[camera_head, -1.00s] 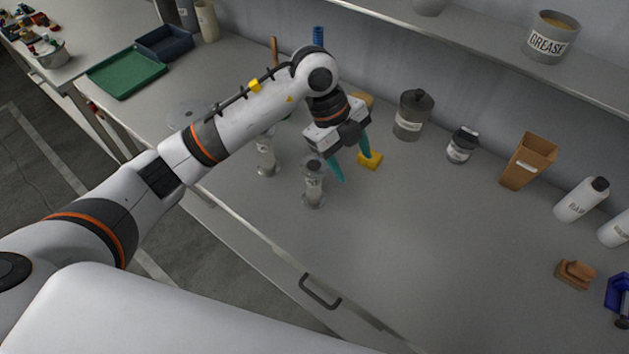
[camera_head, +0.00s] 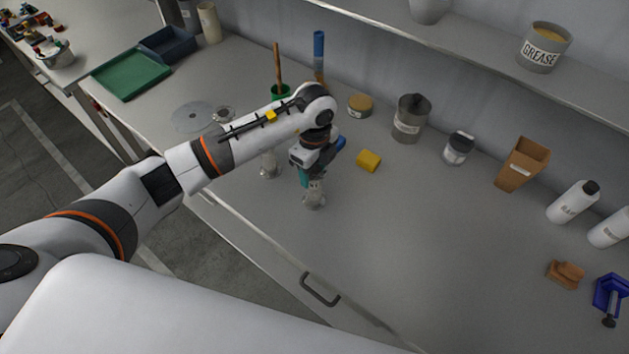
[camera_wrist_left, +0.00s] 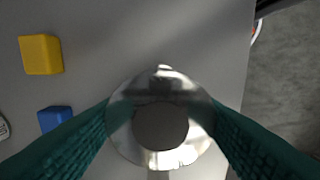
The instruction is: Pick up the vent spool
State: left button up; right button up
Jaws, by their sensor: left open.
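A shiny metal spool, which I take for the vent spool (camera_head: 314,200), stands on the bench directly below my left gripper (camera_head: 309,181). In the left wrist view the spool (camera_wrist_left: 161,125) shows end-on as a round metal flange with a dark grey centre. The teal fingers are open, one on each side of it, and overlap its edges in the picture; I cannot tell whether they touch it. The gripper hides the spool's upper part in the head view. A similar clear or metal piece (camera_head: 269,168) stands just left, partly behind my arm. My right gripper is not in view.
A yellow block (camera_head: 368,160) and a blue block (camera_wrist_left: 55,118) lie near the spool. A grey lidded pot (camera_head: 409,119), a small jar (camera_head: 458,148) and a brown bin (camera_head: 522,165) stand along the back. The bench's front middle is clear.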

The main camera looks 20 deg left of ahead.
aim_at(314, 186)
pick_arm(q)
jog(key=shift+f, duration=1.35)
jog(key=c, duration=0.8)
jog(key=shift+r, duration=0.15)
